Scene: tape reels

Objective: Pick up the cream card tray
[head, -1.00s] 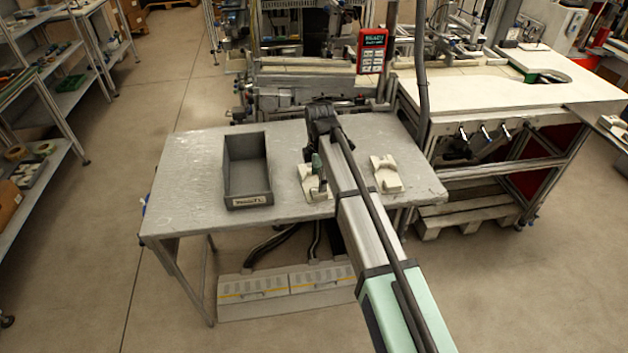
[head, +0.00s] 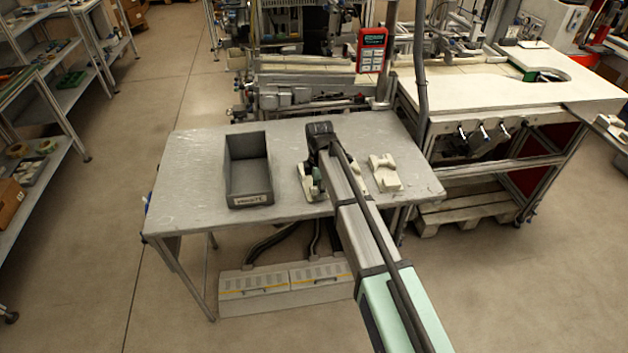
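Two cream pieces lie on the grey table. One cream piece (head: 384,172), notched in outline, lies in full view just right of my arm. The other cream piece (head: 308,190) is left of my arm, and my arm's end hides most of it. I cannot tell which is the card tray. My gripper (head: 312,186) is low over the left piece, beneath the dark wrist. Its fingers are too small and covered to show whether they are open or shut, or whether they touch the piece.
A dark grey open bin (head: 248,190) with a white label stands left of my gripper on the table (head: 188,190). A red handheld panel (head: 371,50) hangs behind the table. The table's left end and front right corner are clear.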

